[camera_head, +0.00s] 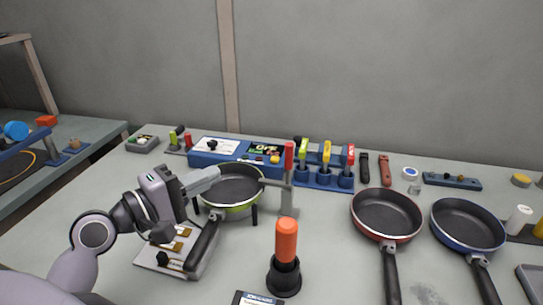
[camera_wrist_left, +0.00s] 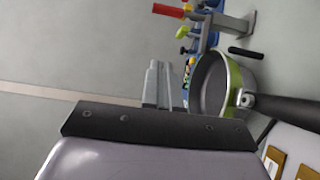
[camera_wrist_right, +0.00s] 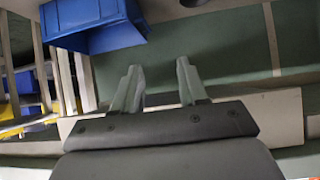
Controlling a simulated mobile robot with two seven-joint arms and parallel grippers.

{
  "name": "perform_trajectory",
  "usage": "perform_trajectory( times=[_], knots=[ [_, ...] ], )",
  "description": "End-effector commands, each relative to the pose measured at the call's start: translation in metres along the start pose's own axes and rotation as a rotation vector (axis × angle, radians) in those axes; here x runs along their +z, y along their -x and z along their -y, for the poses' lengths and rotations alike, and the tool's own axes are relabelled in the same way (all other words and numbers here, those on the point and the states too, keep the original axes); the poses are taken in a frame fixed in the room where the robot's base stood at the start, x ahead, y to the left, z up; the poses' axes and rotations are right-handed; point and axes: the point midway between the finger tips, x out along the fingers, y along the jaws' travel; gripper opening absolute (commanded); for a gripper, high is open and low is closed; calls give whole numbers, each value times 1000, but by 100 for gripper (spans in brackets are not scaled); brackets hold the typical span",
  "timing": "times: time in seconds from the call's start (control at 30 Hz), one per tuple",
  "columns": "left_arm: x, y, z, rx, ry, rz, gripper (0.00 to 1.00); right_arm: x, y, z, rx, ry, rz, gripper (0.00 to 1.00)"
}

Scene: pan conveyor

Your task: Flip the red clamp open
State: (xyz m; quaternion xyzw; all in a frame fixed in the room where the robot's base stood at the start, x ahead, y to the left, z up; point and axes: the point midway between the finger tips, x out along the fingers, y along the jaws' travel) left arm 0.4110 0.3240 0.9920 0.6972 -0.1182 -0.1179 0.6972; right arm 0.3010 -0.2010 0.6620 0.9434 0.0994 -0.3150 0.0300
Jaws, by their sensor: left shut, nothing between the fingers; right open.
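The red clamp's handle (camera_head: 289,157) stands upright above a grey metal post and base (camera_head: 288,203), right of the green pan (camera_head: 240,210). A dark clamp arm (camera_head: 273,182) reaches from the post toward the pan's rim. In the left wrist view the red handle (camera_wrist_left: 168,11) shows at the top, pointing left. My left gripper (camera_head: 217,176) is shut and empty, above the pan's left side and apart from the clamp. Its fingers (camera_wrist_left: 160,85) show together in its wrist view. My right gripper (camera_wrist_right: 160,83) is open and empty, away from the table scene; the head view does not show it.
An orange-handled tool (camera_head: 287,240) stands in a black holder in front of the clamp. A red pan (camera_head: 386,215) and a blue pan (camera_head: 467,225) lie to the right. A blue box (camera_head: 215,160) and a rack of handled tools (camera_head: 325,178) stand behind.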

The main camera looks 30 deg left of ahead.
Motion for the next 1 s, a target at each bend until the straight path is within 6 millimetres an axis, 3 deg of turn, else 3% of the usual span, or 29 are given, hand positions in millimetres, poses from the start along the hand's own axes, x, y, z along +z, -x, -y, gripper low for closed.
perform_trajectory(
  times=[0.27,0.83,1.0],
  knots=[
    [0,-14,-2,3,2,0,0,-4,2,0,0,1,-3,43],
    [0,-104,-2,3,2,1,0,-11,9,-1,5,3,-3,43],
    [19,-120,-1,1,4,1,0,-16,12,-1,5,2,-4,43]
  ],
)
